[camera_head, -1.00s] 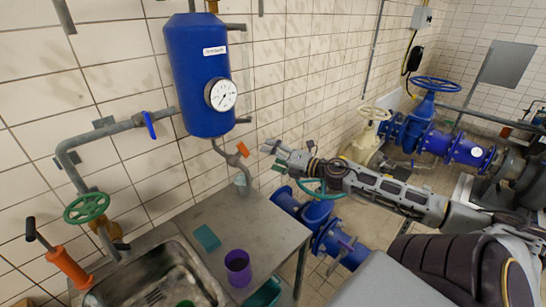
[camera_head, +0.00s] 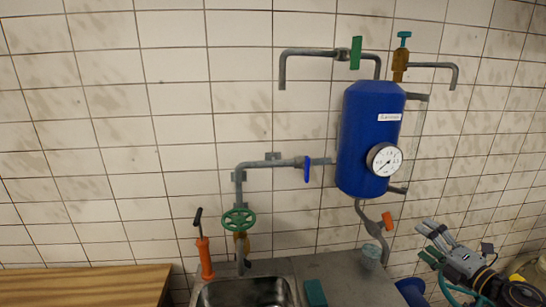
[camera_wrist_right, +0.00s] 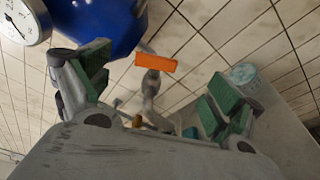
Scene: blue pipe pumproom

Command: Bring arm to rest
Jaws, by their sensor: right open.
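My right gripper (camera_head: 433,243) is at the lower right of the head view, to the right of the blue tank's lower pipe. It points up and left and is apart from the counter. In the right wrist view its two green-padded fingers (camera_wrist_right: 160,95) stand wide apart with nothing held between them. The orange-handled valve (camera_wrist_right: 156,63) shows beyond the gap between them. My left gripper is not in view.
A blue tank (camera_head: 367,140) with a gauge (camera_head: 384,159) hangs on the tiled wall. Below are a metal counter (camera_head: 340,280), a sink (camera_head: 245,293), a green handwheel (camera_head: 238,220) and an orange pump (camera_head: 205,258). A wooden top (camera_head: 80,285) is at left. A cup (camera_head: 370,256) stands near the wall.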

